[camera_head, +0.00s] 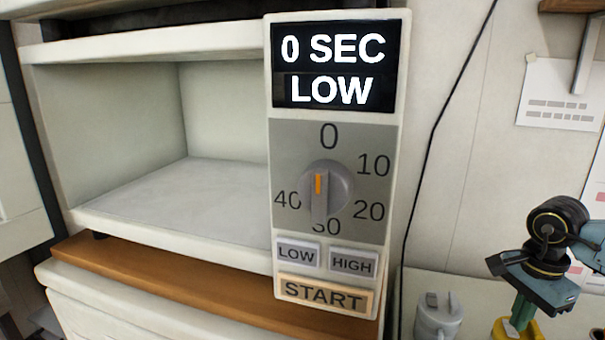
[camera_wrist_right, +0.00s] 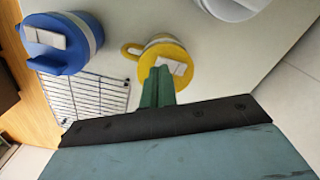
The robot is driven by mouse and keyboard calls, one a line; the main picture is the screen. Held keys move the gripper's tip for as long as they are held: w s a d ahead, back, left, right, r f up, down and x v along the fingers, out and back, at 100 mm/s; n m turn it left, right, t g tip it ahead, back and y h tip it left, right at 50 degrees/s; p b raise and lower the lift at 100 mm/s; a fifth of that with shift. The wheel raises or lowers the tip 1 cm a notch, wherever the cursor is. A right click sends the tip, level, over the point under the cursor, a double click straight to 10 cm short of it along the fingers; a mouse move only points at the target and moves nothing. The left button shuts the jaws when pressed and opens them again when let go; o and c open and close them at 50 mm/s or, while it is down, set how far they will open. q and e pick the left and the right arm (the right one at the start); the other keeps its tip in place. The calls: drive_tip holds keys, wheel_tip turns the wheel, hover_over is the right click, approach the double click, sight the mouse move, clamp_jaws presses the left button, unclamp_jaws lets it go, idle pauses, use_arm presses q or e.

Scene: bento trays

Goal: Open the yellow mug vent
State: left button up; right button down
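The yellow mug (camera_wrist_right: 152,50) stands on the pale counter in the right wrist view, its handle to the left. A light tab (camera_wrist_right: 177,67) shows on its lid; I cannot tell whether the vent is open. My right gripper (camera_wrist_right: 160,70) has its green fingers together, over the lid beside the tab. Whether they touch it is unclear. In the head view my right gripper (camera_head: 519,325) points down at the yellow mug (camera_head: 502,331), which is mostly cut off by the bottom edge. My left gripper is not in view.
A blue mug (camera_wrist_right: 60,58) and a wire rack (camera_wrist_right: 98,97) are left of the yellow mug in the wrist view. A white mug (camera_head: 437,320) stands left of it in the head view. A microwave with a dial panel (camera_head: 385,235) fills the left and middle.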

drive_tip(key=shift+f+b, duration=0.6)
drive_tip(key=shift+f, duration=0.35)
idle(1.3)
drive_tip(key=shift+r+p, duration=2.6)
drive_tip(key=shift+r, duration=1)
drive_tip(key=shift+f, duration=0.1)
